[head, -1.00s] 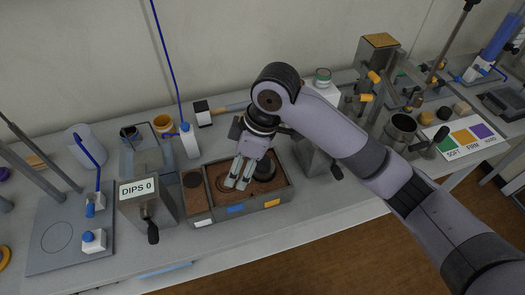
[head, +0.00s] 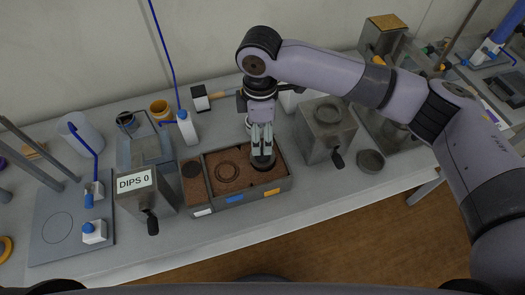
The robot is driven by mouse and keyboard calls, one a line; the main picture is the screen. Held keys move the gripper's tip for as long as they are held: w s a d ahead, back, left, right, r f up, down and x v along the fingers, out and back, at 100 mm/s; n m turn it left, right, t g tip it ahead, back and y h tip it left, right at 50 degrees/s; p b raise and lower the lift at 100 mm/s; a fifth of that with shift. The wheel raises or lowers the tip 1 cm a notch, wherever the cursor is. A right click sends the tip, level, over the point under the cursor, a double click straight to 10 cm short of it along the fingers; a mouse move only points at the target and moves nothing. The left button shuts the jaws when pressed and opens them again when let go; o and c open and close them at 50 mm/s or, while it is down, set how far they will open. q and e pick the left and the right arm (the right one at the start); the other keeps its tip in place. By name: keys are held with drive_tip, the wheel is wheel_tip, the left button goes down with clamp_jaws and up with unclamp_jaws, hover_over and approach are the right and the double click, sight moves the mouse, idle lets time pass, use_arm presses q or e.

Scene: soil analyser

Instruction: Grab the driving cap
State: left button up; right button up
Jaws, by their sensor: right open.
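The task's driving cap seems to be the dark round piece (head: 263,163) in the right part of the soil tray (head: 240,199). It has a wide round base, and its upper part is largely hidden by my gripper. My right gripper (head: 262,149) points down right over it, with its fingers open and their tips at the top of the dark piece. I cannot tell whether they touch it. My left gripper is not in view.
A ring (head: 228,172) lies in the soil left of the dark piece. The "DIPS 0" box (head: 148,196) stands left of the tray, a grey metal box (head: 327,140) with a handle right of it. A dark round dish (head: 370,160) sits farther right.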

sight(262, 150)
drive_tip(key=shift+f, duration=0.95)
drive_tip(key=shift+d+f+p, duration=0.1)
drive_tip(key=shift+f+p, duration=0.2)
drive_tip(key=shift+f, duration=0.25)
drive_tip(key=f, duration=0.2)
drive_tip(key=f+p, duration=0.1)
drive_tip(key=f, duration=0.1)
drive_tip(key=shift+w+d+f, duration=0.1)
drive_tip(key=shift+d+f, duration=0.05)
drive_tip(key=shift+d, duration=0.05)
clamp_jaws()
